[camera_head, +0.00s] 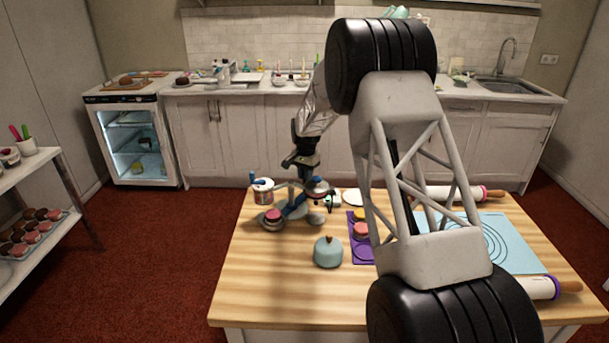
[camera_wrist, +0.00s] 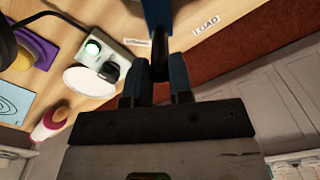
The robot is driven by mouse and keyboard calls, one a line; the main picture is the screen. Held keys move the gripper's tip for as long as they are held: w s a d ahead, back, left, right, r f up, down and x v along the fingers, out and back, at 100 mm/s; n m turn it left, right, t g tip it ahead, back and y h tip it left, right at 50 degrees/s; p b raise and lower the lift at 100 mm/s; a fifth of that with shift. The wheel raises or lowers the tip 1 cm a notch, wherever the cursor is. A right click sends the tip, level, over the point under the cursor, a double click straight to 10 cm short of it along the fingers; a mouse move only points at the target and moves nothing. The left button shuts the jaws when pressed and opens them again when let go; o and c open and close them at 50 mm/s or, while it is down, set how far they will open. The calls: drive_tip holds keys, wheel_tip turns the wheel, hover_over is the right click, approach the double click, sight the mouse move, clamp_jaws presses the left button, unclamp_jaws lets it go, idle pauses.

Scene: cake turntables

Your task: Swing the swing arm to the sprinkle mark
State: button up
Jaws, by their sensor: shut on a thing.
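My gripper (camera_head: 301,172) is above the cake stand at the back left of the wooden table. In the wrist view my gripper (camera_wrist: 158,88) has its blue fingers closed on the dark post of the swing arm (camera_wrist: 158,52). The blue-grey bar of the swing arm (camera_wrist: 156,14) runs up out of that picture. In the head view the blue stand with its arms (camera_head: 294,205) carries a pink-topped cake (camera_head: 273,215) at the left. A "LOAD" label (camera_wrist: 206,24) lies on the table. Another small label (camera_wrist: 137,43) is too small to read, so I cannot tell which is the sprinkle mark.
A white control box with a lit green button (camera_wrist: 94,47) and a white disc (camera_wrist: 88,80) are close to my gripper. A teal dome (camera_head: 328,252), purple mat (camera_head: 361,252), blue mat (camera_head: 515,245) and rolling pins (camera_head: 455,193) are on the table. The front left is clear.

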drive_tip(key=shift+d, duration=0.15)
drive_tip(key=shift+s+d, duration=0.95)
drive_tip(key=shift+d, duration=0.1)
drive_tip(key=shift+s+d+r, duration=0.1)
drive_tip(key=shift+s+d, duration=0.25)
drive_tip(key=shift+s, duration=0.2)
drive_tip(key=o, duration=0.7)
drive_tip(key=shift+o, duration=0.2)
wheel_tip(320, 180, up, 7)
idle(0.7)
